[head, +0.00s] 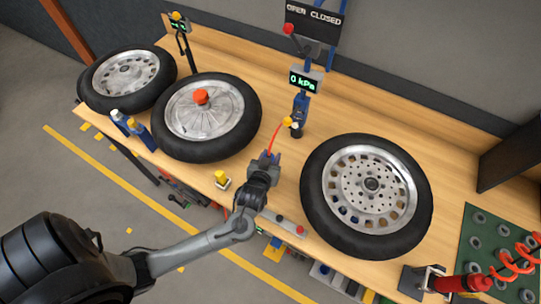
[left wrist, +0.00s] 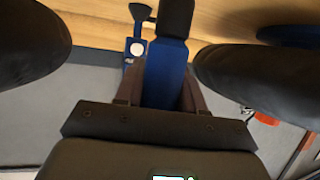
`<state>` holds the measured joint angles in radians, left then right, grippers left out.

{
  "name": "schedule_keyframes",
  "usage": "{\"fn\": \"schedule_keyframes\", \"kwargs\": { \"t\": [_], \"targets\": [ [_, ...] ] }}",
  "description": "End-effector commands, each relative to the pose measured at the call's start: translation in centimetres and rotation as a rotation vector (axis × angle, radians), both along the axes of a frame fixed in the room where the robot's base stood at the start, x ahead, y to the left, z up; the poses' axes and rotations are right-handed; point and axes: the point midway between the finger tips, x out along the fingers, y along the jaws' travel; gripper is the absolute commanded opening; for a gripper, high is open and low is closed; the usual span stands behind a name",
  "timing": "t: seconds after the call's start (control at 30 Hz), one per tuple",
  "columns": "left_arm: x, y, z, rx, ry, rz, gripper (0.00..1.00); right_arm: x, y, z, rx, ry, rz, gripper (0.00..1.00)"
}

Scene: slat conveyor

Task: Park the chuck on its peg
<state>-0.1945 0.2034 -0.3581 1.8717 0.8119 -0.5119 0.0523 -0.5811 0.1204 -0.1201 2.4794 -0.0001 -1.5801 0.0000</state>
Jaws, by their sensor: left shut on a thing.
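My left gripper (head: 268,160) is over the front edge of the bench, between two tyres. It is shut on a blue-bodied piece with a black end, which I take to be the chuck; the left wrist view shows this chuck (left wrist: 166,75) between the two dark fingers (left wrist: 158,92). In the head view the fingers mostly hide it. A thin red line runs from the gripper up to a yellow-orange piece (head: 288,122) beside the blue gauge post (head: 300,106). I cannot make out the peg for certain. My right gripper is not in view.
The gauge display (head: 303,82) reads 0 kPa. A small yellow-topped block (head: 221,180) sits at the bench edge. A coiled red hose (head: 515,262) is at far right.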

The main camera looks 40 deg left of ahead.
Motion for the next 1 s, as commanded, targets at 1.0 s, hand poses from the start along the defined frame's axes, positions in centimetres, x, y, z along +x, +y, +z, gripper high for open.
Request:
{"fn": "schedule_keyframes", "kwargs": {
  "t": [1.0],
  "targets": [
    [0.03, 0.02, -0.73, 0.0, -0.001, 0.0, 0.04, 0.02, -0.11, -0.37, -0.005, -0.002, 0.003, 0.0]
  ]
}}
